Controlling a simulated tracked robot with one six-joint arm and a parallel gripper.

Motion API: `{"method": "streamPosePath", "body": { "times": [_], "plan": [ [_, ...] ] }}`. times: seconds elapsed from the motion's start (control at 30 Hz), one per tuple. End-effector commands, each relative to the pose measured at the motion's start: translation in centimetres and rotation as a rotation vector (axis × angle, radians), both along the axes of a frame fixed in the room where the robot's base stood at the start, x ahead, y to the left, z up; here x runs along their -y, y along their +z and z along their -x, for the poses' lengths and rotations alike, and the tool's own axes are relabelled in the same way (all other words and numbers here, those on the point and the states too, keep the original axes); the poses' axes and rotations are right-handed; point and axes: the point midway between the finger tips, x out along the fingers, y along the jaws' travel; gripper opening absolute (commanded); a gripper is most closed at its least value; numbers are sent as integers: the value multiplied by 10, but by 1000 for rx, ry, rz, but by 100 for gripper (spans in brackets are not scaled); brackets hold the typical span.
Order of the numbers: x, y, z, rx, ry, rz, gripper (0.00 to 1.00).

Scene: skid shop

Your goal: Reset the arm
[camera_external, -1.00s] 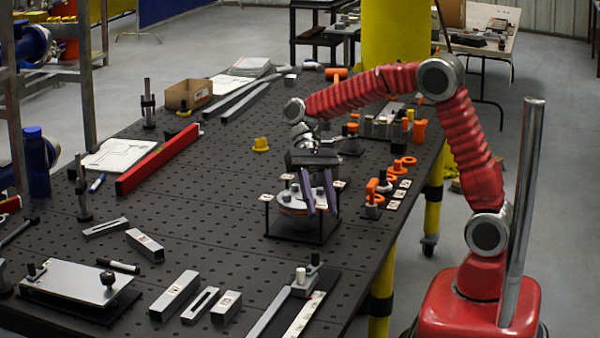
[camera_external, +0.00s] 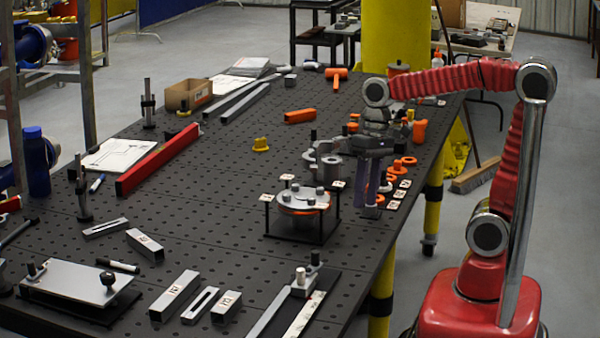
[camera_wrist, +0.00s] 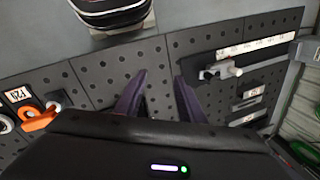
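My gripper (camera_external: 368,194) hangs with its purple fingers pointing down, near the right edge of the perforated black bench (camera_external: 230,160). In the wrist view, the two fingers (camera_wrist: 159,80) are apart with bare bench between them, so it is open and empty.
Orange rings (camera_external: 405,162) and small marked tiles (camera_external: 394,204) lie close by the gripper at the bench edge. A yellow part (camera_external: 261,144), an orange block (camera_external: 300,116) and a red bar (camera_external: 158,160) lie farther left. The bench middle is largely clear.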

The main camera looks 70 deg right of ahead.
Motion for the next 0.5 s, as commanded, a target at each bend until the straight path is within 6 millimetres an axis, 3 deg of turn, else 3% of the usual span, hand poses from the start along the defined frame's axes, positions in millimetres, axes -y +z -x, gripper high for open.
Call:
{"method": "streamPosePath", "body": {
  "times": [0.5],
  "plan": [
    [31, 2, 39, 347, 200, 226, 36]
  ]
}}
